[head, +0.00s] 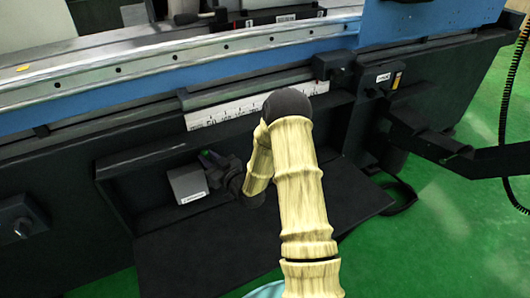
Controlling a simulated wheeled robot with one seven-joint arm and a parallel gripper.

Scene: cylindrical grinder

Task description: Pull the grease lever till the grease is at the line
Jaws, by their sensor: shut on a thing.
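My arm reaches in from the front, and my dark gripper (222,173) is low at the front of the machine, just right of a small grey box with a label (187,184). The gripper is shut on the grease lever, which is mostly hidden by the fingers and wrist. A small purple and green spot (207,157) shows by the fingertips. The grease level and its line cannot be made out.
The dark recess floor (200,250) lies below my gripper. A white ruler strip (225,112) runs along the machine above. A black knob unit (22,222) is at left. A dark bracket arm (435,140) and cable stand right, over green floor.

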